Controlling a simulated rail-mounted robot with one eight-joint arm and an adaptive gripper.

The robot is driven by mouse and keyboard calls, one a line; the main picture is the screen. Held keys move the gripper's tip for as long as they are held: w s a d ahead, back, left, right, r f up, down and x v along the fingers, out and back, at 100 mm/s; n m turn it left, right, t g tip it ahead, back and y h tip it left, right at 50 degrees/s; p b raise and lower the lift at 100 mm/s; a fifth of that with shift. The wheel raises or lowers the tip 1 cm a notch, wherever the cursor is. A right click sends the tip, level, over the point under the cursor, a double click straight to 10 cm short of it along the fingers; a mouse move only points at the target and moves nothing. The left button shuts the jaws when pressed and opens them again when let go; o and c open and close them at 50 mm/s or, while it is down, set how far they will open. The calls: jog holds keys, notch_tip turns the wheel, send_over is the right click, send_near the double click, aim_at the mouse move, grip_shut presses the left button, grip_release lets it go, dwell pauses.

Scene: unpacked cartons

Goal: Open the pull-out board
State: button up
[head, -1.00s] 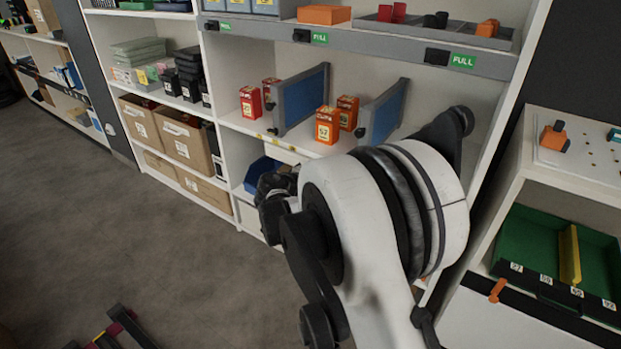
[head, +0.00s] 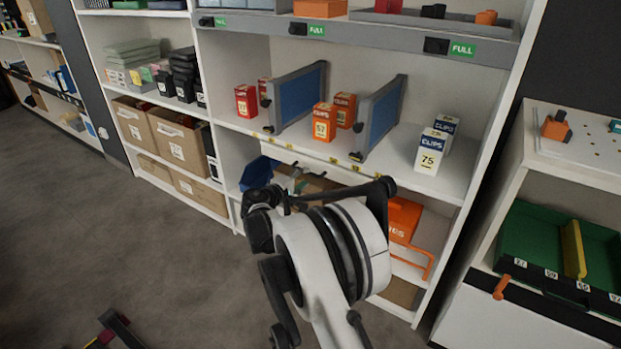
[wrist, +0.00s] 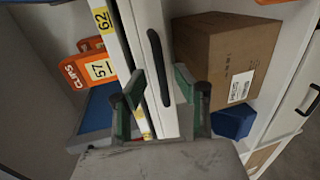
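In the wrist view, a white panel (wrist: 164,22) with a long black slot-like handle (wrist: 158,68) runs beside the shelf edge. My gripper (wrist: 158,88) is open, its green-padded fingers apart on either side of the panel. I cannot tell whether they touch it. In the head view, my wrist hides most of the gripper in front of the shelf unit, just below the middle shelf (head: 395,168). A grey board edge (head: 375,38) higher up carries black knobs (head: 436,45) and green labels (head: 463,49).
Blue dividers (head: 384,115), orange boxes (head: 324,122) and white clips boxes (head: 430,152) stand on the middle shelf. Below are a brown carton (wrist: 225,50) and a blue bin (wrist: 233,121). A side unit with a green tray (head: 530,240) stands right.

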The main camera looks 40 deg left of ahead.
aim_at(309, 174)
jog(key=shift+b+x, duration=0.55)
jog(key=shift+x, duration=1.85)
grip_shut()
